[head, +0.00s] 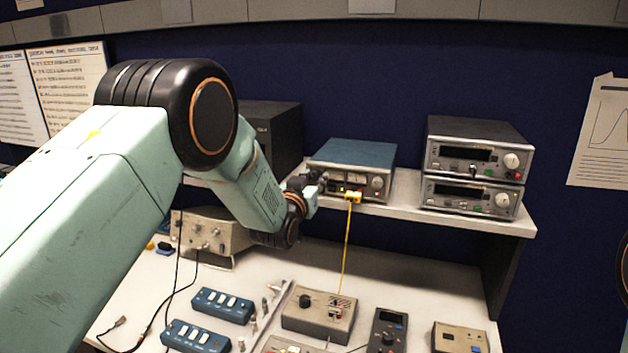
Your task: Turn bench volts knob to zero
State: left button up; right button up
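A bench supply with a blue-green top (352,155) stands on the raised shelf. Its front has small lit indicators, pale buttons and a round knob (377,183) at the right end. A yellow plug (352,196) sits at its lower front, with a yellow cable hanging down. My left gripper (318,184) is at the left end of this front panel and covers part of it. Its fingers are small and dark here, so I cannot tell if they are open, shut or touching a knob. No volts label is readable. My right gripper is not in view.
Two stacked grey instruments (472,165) stand on the shelf (420,205) to the right. A black box (272,130) stands behind my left arm. Below, the bench holds a beige instrument (212,238), blue switch boxes (222,305), a grey knob box (318,315) and loose cables.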

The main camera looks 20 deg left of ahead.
pick_arm(q)
jog(key=shift+s+a, duration=0.2)
jog(key=shift+a, duration=0.1)
jog(key=c, duration=0.3)
jog(key=shift+s+a+r, duration=0.1)
jog(key=shift+c, duration=0.9)
grip_shut()
jog(key=shift+d+r, duration=0.1)
jog(key=shift+d, duration=0.15)
jog(key=shift+a, duration=0.15)
